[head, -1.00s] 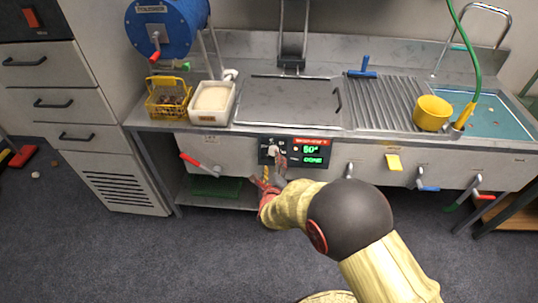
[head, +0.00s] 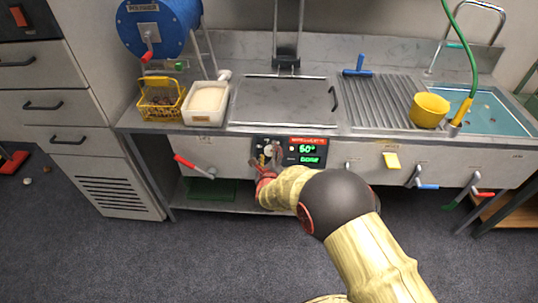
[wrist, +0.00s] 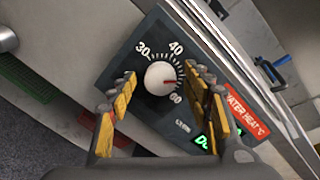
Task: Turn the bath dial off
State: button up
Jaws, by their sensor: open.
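The bath dial is a round white knob (wrist: 160,78) with a red pointer mark, on a dark panel (wrist: 185,45) with printed numbers 30, 40 and 60. The pointer faces right in the wrist view, near the scale's 60 side. In the head view the panel (head: 291,161) is on the bench front, with a lit green readout of about 50° or 60°. My gripper (wrist: 163,112) is open, its yellow-padded fingers on either side of the knob. I cannot tell whether they touch it. In the head view my gripper (head: 266,163) is at the panel's left part, partly hiding it.
A red-handled lever (head: 194,165) projects left of the panel. On the bench are a yellow basket (head: 162,106), a white tub (head: 207,118) and a yellow pot (head: 429,111).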

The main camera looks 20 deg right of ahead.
jog(key=shift+c, duration=0.6)
jog(key=c, duration=1)
jog(key=shift+n, duration=0.3)
jog(key=shift+c, duration=0.2)
